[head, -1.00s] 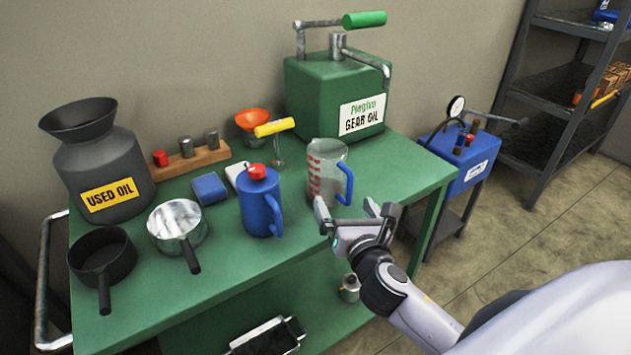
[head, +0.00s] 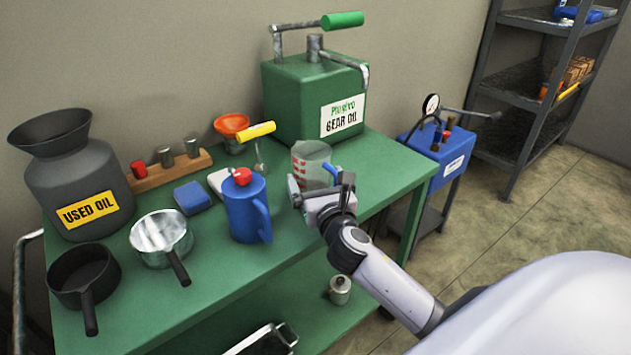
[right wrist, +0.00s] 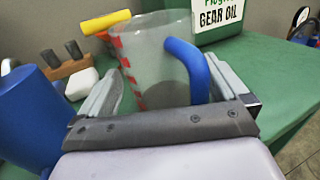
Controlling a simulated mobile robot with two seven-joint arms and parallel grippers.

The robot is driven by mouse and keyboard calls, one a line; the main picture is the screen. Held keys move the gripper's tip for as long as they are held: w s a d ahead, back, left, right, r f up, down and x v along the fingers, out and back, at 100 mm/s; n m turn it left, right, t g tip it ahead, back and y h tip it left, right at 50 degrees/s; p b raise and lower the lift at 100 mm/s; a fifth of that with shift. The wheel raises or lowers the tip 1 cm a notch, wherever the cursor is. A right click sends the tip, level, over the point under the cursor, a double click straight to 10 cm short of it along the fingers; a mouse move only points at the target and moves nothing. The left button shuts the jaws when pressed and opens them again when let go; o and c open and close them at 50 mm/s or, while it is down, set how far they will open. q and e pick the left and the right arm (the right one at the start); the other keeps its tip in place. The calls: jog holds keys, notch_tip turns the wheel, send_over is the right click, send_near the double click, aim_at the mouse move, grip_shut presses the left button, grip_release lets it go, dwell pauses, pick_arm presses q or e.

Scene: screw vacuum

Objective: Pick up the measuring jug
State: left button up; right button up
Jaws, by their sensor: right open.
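The measuring jug (head: 311,160) is clear with red markings and a blue handle. It stands upright on the green bench, in front of the gear oil box. In the right wrist view the jug (right wrist: 148,65) and its blue handle (right wrist: 190,66) appear between the two fingers. My right gripper (head: 322,188) is open at the near side of the jug, hiding its lower part in the head view. In the right wrist view the gripper (right wrist: 165,85) has one finger each side of the jug; I cannot tell if they touch it. My left gripper is not in view.
A blue jug with a red cap (head: 246,205) stands close left of the measuring jug. The green gear oil box (head: 300,95) is behind. An orange funnel (head: 231,124), two pans, and a used oil can (head: 85,170) are further left. The bench top (head: 385,165) is clear at right.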

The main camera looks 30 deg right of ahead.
jog(key=shift+w+d, duration=0.15)
jog(key=shift+w, duration=0.35)
jog(key=c, duration=1)
jog(key=shift+r, duration=0.15)
jog(key=shift+r+p, duration=0.3)
jog(key=shift+r, duration=0.3)
jog(key=shift+r+p, duration=2.75)
jog(key=shift+r, duration=6.5)
